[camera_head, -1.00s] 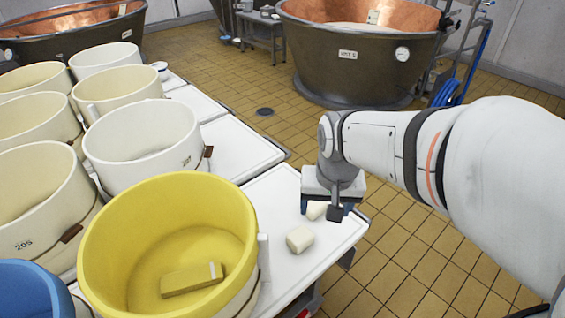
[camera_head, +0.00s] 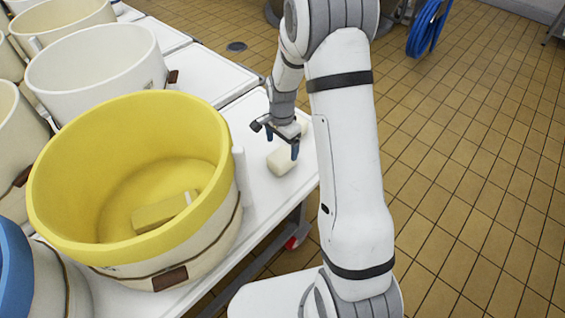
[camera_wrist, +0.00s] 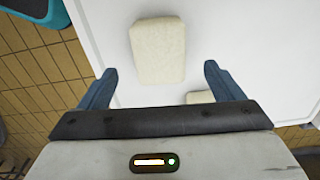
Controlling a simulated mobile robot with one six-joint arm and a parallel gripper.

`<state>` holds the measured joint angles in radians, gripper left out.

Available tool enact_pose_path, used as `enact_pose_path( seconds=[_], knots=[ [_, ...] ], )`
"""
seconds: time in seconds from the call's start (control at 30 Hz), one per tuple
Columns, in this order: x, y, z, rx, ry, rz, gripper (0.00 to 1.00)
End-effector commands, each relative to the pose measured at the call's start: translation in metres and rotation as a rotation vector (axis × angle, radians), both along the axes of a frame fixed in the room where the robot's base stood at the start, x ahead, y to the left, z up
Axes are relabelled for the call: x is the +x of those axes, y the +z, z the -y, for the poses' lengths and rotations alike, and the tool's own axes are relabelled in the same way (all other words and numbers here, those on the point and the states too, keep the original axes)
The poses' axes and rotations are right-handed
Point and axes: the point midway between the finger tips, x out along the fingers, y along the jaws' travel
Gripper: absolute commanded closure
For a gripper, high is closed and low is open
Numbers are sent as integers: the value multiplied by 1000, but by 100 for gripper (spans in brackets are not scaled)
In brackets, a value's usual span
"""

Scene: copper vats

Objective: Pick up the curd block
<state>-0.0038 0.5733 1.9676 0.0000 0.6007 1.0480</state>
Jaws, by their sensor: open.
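A pale cream curd block (camera_head: 281,161) lies on the white table top (camera_head: 262,192), right of the yellow-rimmed tub. A second pale block (camera_head: 302,124) lies just behind it, partly hidden by my gripper. My gripper (camera_head: 282,145) points down, open and empty, above the blocks in the head view. In the wrist view, one whole block (camera_wrist: 158,50) lies ahead of and between the blue fingertips (camera_wrist: 160,72). The other block (camera_wrist: 200,97) shows only as a sliver, mostly hidden by the gripper body. No finger visibly touches a block.
The tall yellow-lined tub (camera_head: 45,205) stands close left of the blocks, with a yellowish block-shaped item (camera_head: 163,212) inside. White tubs (camera_head: 95,75) stand behind it. The table edge drops to tiled floor (camera_head: 480,180) on the right. A blue hose (camera_head: 428,30) hangs far back.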

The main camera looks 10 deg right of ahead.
Motion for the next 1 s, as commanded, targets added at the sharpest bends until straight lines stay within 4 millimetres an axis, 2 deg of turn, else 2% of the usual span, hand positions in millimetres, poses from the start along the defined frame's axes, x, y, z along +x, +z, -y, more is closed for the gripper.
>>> enact_pose_path(
  seconds=[0.1,0.33,0.6,0.83,1.0],
  knots=[
    [0,-15,0,0,-3,-2,13],
    [0,-36,-1,0,0,-2,13],
    [1,-74,-1,0,1,-2,13],
    [1,-75,-1,0,2,0,13],
    [1,-75,-2,0,2,0,26]
  ],
)
